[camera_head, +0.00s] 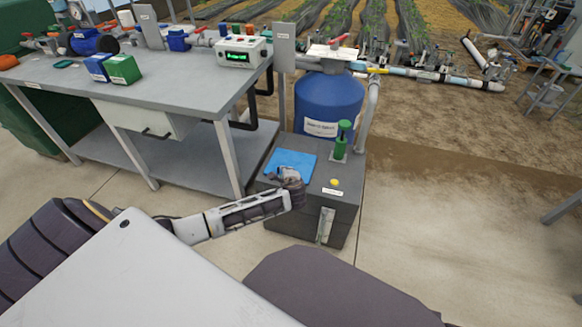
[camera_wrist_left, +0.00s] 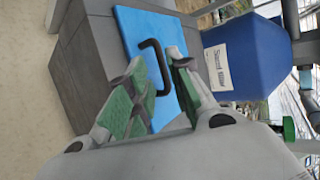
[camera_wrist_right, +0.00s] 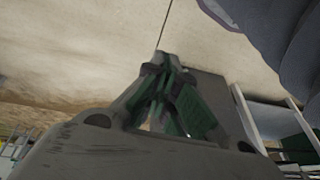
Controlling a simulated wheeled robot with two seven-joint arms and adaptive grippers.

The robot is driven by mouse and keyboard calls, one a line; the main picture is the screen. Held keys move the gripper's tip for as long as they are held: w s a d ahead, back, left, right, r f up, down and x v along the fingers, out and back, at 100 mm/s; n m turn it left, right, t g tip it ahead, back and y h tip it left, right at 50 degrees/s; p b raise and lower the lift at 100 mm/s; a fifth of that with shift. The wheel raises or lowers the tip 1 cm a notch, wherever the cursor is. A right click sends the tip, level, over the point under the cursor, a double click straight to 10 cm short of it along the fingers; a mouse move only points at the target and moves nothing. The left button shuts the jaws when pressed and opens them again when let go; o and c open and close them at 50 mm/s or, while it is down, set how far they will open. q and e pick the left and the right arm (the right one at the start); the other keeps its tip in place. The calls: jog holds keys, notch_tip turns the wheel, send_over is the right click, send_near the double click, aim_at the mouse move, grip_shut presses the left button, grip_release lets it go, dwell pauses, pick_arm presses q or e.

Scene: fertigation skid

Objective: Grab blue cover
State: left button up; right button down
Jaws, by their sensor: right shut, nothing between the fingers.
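The blue cover (camera_head: 287,160) lies flat on top of a dark grey box (camera_head: 342,193), beside the end of the workbench. In the left wrist view the blue cover (camera_wrist_left: 133,27) carries a black bar handle (camera_wrist_left: 150,44). My left gripper (camera_head: 293,178) hangs over the near right part of the cover and hides some of it. In the left wrist view my left gripper (camera_wrist_left: 160,75) is open, with part of the handle showing between its green-padded fingers. I cannot tell if they touch it. My right gripper (camera_wrist_right: 164,62) is shut and empty, over concrete floor.
The box top also bears a green valve (camera_head: 342,140) and a yellow button (camera_head: 335,182). A blue tank (camera_head: 328,100) with pipes stands behind it. A grey workbench (camera_head: 170,85) is at the left.

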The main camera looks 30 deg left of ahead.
jog(key=shift+f, duration=0.15)
pick_arm(q)
jog(key=shift+a, duration=0.1)
